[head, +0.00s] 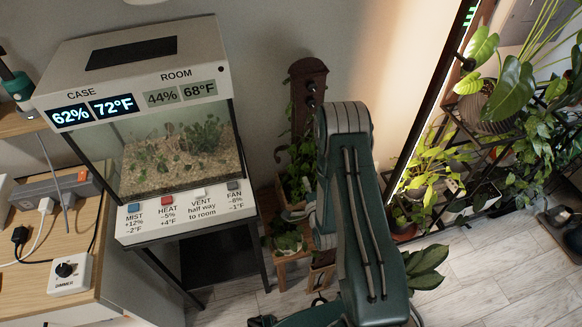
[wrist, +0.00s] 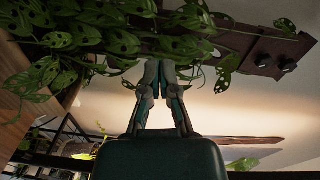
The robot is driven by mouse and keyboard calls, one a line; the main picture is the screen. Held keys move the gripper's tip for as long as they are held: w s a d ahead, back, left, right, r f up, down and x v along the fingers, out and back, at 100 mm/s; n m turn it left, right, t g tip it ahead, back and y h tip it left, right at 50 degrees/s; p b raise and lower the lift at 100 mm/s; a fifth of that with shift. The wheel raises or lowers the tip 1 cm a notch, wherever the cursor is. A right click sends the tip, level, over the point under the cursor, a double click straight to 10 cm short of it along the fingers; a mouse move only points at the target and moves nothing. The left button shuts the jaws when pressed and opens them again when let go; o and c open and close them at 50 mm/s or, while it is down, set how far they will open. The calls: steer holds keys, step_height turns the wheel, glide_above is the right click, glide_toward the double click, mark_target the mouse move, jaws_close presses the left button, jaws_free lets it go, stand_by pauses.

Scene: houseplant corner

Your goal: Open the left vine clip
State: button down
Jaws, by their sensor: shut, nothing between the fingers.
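In the wrist view my gripper (wrist: 159,68) is shut and empty, its fingertips together just below trailing vine stems. Green vine leaves with holes (wrist: 85,35) fill the upper left of that view, and some hang close to the fingertips. A brown wooden board (wrist: 235,42) runs behind the vine to the upper right. Two dark knobs (wrist: 275,63) stand on its bare end. In the head view the board (head: 308,70) stands upright against the wall with the vine (head: 297,165) on its lower part. I cannot make out the left vine clip in either view.
A terrarium case (head: 180,160) with display and buttons stands left of my arm. A plant shelf (head: 460,150) with a lit strip is at the right. Small pots on a wooden stand (head: 293,270) sit below the board.

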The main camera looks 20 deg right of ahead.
mark_target(278, 162)
steer(key=w+a+f, duration=0.1)
steer(key=w+a, duration=0.2)
steer(key=w, duration=0.7)
steer(key=shift+w+a, duration=0.4)
steer(key=shift+w+a, duration=0.35)
steer(key=shift+a, duration=0.05)
stand_by(0.6)
steer(key=shift+w+a, duration=0.7)
steer(key=shift+w, duration=0.1)
stand_by(0.3)
steer(key=s, duration=1.2)
steer(key=shift+a+r, duration=0.15)
